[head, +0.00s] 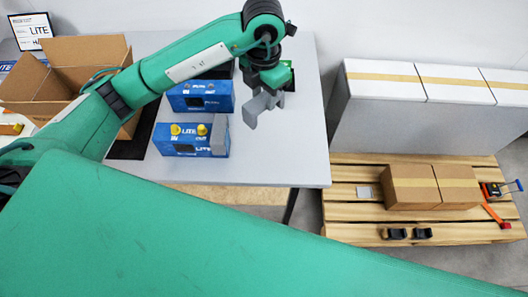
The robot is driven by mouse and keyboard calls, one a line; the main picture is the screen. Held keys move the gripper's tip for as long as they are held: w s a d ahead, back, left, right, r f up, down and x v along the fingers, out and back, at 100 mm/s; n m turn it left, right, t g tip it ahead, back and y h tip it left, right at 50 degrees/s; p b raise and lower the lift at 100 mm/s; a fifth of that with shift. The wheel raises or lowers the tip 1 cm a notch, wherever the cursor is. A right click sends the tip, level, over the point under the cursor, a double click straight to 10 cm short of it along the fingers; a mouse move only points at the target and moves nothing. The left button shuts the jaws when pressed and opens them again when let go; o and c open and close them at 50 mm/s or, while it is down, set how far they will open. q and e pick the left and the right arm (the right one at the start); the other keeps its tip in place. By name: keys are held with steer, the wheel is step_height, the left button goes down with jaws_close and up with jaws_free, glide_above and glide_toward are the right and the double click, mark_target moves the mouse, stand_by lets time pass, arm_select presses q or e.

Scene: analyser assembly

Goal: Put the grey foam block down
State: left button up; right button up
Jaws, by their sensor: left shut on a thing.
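My left gripper (270,87) hangs at the end of the green arm, over the right part of the grey table (285,150). It is shut on the grey foam block (261,106), a notched piece that hangs below the gripper. The block appears to be above the table top; its exact height is hard to tell. The fingertips are partly hidden. My right gripper is not in view.
A blue unit (190,139) with yellow caps has a grey piece on its right end. Another blue unit (205,97) lies behind it. An open carton (85,58) stands at left. A pallet (350,205) with boxes is at right. The table's right part is clear.

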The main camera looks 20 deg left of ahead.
arm_select(q)
step_height(320, 180, down, 20)
steer(key=p, duration=0.4)
steer(key=shift+f, duration=0.2)
steer(key=o, duration=1)
steer(key=shift+r, duration=0.1)
